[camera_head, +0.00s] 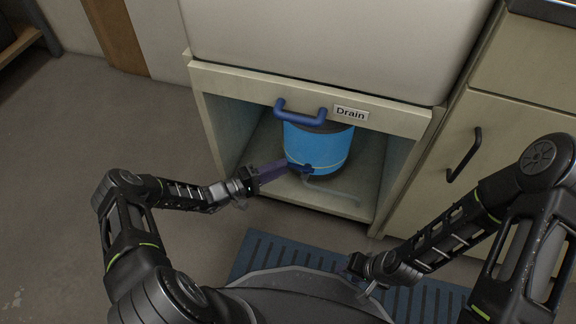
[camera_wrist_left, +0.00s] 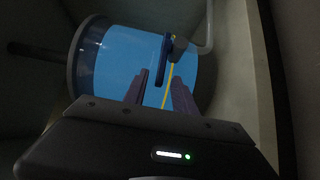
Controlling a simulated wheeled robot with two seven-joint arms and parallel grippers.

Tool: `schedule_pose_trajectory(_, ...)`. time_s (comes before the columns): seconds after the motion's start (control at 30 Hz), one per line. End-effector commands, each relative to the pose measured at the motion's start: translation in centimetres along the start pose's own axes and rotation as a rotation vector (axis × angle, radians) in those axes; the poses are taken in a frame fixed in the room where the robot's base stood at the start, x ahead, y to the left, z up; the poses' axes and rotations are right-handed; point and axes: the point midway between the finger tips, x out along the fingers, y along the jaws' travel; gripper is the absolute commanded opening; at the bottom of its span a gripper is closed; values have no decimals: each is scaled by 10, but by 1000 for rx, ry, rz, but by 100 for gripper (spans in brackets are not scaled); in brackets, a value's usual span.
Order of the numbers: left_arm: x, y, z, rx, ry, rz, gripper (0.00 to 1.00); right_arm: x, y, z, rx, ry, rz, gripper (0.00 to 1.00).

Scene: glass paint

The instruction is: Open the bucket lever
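A blue bucket (camera_head: 318,148) stands inside the open cabinet under the label "Drain"; it also fills the middle of the left wrist view (camera_wrist_left: 120,58). A dark blue lever (camera_head: 302,168) sits low on its front, by a grey pipe. In the left wrist view the lever (camera_wrist_left: 163,62) points down toward my fingers. My left gripper (camera_head: 283,168) reaches into the cabinet. Its two fingers (camera_wrist_left: 161,75) are apart, with the lever's end between their tips in the picture; I cannot tell whether they touch. My right gripper (camera_head: 364,280) is low above the mat, away from the bucket.
A blue handle (camera_head: 300,118) is on the cabinet's top rail beside the Drain label (camera_head: 350,112). The cabinet side walls stand close around the bucket. A grey pipe (camera_head: 332,190) runs along the cabinet floor. A ribbed blue mat (camera_head: 262,250) lies in front.

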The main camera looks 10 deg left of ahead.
Motion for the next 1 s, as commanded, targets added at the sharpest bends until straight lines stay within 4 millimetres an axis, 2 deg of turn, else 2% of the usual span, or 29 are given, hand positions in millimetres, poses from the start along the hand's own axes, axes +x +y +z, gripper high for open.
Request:
schedule_pose_trajectory(0.1, 18, -2, 1, 0, -2, 0, 33, 7, 2, 0, 0, 2, 0, 36)
schedule_pose_trajectory(0.2, 28, -1, 0, 1, -2, 0, 33, 9, 3, -1, 1, 2, -1, 36)
schedule_pose_trajectory(0.57, 33, 0, 0, 0, -1, -1, 32, 9, 3, -1, 1, 2, -2, 36)
schedule_pose_trajectory(0.9, 33, 0, 0, 0, -1, -1, 4, 9, 3, -1, 1, 2, -2, 36)
schedule_pose_trajectory(1.0, 33, 0, 0, 0, -1, -1, 0, 9, 3, -1, 1, 2, -2, 36)
